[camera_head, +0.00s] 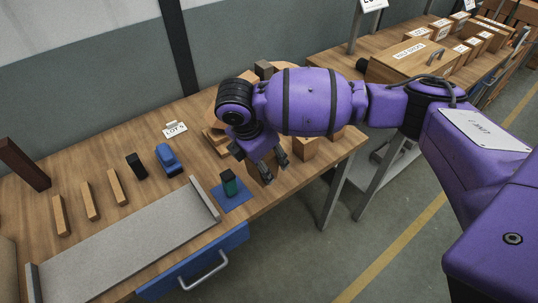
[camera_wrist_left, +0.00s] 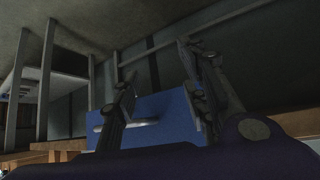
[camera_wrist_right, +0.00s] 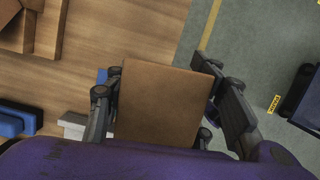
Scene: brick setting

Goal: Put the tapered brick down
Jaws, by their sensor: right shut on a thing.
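The tapered brick (camera_wrist_right: 155,102) is a brown block in the right wrist view, its broad face filling the space between the fingers. My right gripper (camera_head: 275,170) is shut on it above the front part of the workbench, to the right of the blue mat (camera_head: 240,197). In the head view the fingers and wrist hide much of the brick, and its taper is hard to see. My left gripper (camera_wrist_left: 160,95) is open and empty in the left wrist view, in front of a blue drawer front; it is outside the head view.
A dark green block (camera_head: 229,183) stands on the blue mat. A grey tray (camera_head: 125,235) lies left of it. Behind are several wooden bars, a black block (camera_head: 136,165) and a blue block (camera_head: 168,159). More wooden blocks (camera_head: 305,148) lie beyond my right gripper. A blue drawer (camera_head: 195,265) is below.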

